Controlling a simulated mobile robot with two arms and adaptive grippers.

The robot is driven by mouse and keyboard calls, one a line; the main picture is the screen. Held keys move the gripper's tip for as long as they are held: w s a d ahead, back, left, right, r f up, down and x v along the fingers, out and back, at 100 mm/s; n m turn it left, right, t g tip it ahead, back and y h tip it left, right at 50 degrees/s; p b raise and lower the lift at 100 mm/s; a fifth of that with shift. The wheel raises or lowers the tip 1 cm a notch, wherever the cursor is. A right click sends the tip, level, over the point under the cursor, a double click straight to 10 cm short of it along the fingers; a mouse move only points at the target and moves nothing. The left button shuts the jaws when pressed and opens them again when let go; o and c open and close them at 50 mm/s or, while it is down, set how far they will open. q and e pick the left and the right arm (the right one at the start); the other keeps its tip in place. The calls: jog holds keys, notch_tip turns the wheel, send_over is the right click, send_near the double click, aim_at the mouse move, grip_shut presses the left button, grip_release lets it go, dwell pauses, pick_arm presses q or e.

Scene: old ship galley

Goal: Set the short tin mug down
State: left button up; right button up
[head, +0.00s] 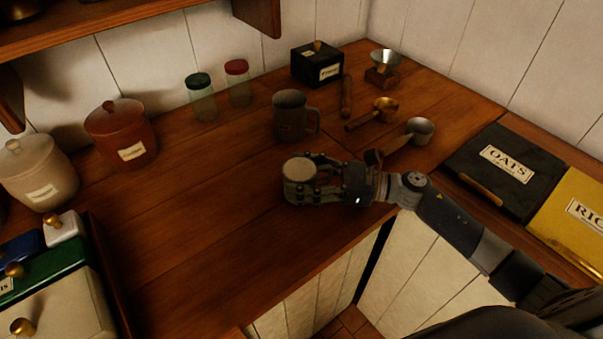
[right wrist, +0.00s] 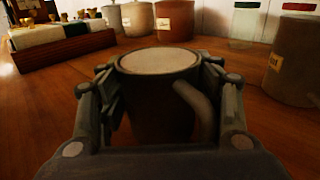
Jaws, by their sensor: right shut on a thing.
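The short tin mug (head: 299,170) is grey with a pale, flat round top and sits upright between the fingers of my right gripper (head: 308,180). In the right wrist view the mug (right wrist: 160,105) fills the space between both fingers, with its handle on the right side towards the palm. My right gripper is shut on it. The mug is over the wooden counter (head: 215,225), in front of a taller grey mug (head: 290,122). Its base is hidden, so I cannot tell whether it touches the wood. My left gripper is not in view.
Two jars (head: 201,98) (head: 239,84), a black box (head: 317,65) and brass and tin scoops (head: 375,110) (head: 420,130) stand behind. Canisters (head: 122,135) (head: 40,175) and a crate (head: 118,290) are left. The oats box (head: 508,165) is right. Counter left of the mug is clear.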

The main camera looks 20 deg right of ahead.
jog(key=shift+f, duration=0.1)
jog(key=shift+f, duration=0.1)
jog(key=shift+f+b, duration=0.1)
jog(key=shift+b, duration=0.2)
jog(key=o, duration=1.2)
jog(key=shift+o, duration=0.2)
jog(key=b+v, duration=0.3)
jog(key=v, duration=0.8)
jog(key=shift+s, duration=0.1)
jog(key=shift+s+d, duration=0.2)
jog(key=shift+d, duration=0.25)
